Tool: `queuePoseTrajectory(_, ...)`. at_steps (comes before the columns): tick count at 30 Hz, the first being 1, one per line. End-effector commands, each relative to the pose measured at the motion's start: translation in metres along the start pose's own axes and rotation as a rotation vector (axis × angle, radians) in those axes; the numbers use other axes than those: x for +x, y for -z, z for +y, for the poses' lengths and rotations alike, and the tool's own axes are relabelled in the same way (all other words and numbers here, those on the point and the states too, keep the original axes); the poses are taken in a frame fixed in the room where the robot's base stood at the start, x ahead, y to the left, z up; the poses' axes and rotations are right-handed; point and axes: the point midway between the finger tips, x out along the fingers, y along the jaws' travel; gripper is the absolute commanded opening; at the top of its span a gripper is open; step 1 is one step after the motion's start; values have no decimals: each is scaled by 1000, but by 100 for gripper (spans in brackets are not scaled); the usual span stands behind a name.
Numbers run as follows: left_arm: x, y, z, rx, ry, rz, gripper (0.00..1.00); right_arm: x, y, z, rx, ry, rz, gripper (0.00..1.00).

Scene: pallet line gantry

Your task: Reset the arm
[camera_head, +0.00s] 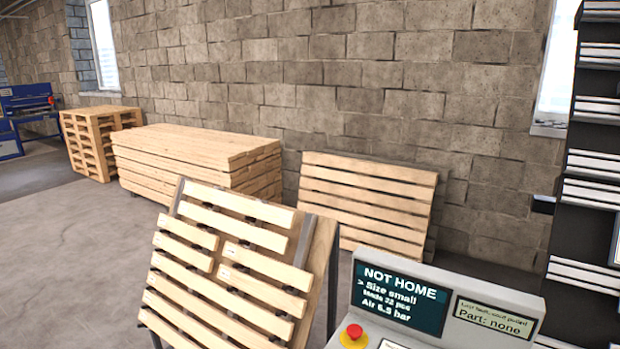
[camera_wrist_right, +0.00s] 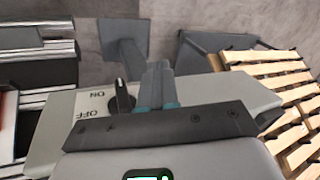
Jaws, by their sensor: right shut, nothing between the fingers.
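The control console (camera_head: 530,297) stands at the lower right of the head view. Its screen (camera_head: 399,295) reads "NOT HOME", with "Size small", a count line and "Air 6.5 bar" below. A red stop button (camera_head: 353,332) on a yellow base sits at the panel's front left. In the right wrist view a black rotary knob (camera_wrist_right: 122,98) sits beside upside-down ON and OFF marks; I cannot tell its setting. My right gripper (camera_wrist_right: 157,78) is shut and empty, beside the knob. My left gripper is not in view.
A slatted pallet (camera_head: 215,285) leans on a stand left of the console, and shows in the wrist view (camera_wrist_right: 290,85). Another pallet (camera_head: 365,200) leans on the wall. Stacked boards (camera_head: 190,160) and pallets (camera_head: 95,140) stand behind. A dark rack (camera_head: 590,180) is at right.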

Motion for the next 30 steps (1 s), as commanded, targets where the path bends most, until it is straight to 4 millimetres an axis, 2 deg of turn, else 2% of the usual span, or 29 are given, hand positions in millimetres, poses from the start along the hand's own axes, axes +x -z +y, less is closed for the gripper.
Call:
queuePoseTrajectory(1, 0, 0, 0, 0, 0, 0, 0, 20, -27, -6, -14, -10, -44, 0)
queuePoseTrajectory(3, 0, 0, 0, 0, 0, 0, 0, 39, -58, -12, -23, -22, -81, 0)
queuePoseTrajectory(9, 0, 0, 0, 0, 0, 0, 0, 72, -140, -36, -43, 9, -165, 0)
queuePoseTrajectory(10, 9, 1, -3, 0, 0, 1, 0, 83, -145, -34, -41, 15, -164, 0)
queuePoseTrajectory(12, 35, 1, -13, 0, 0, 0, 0, 106, -141, -24, -37, 12, -151, 0)
queuePoseTrajectory(20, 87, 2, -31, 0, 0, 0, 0, 158, -146, -5, -38, 11, -150, 0)
queuePoseTrajectory(24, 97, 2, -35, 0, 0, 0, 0, 168, -147, -2, -38, 11, -150, 0)
queuePoseTrajectory(30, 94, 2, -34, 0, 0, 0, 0, 165, -146, -3, -37, 11, -149, 0)
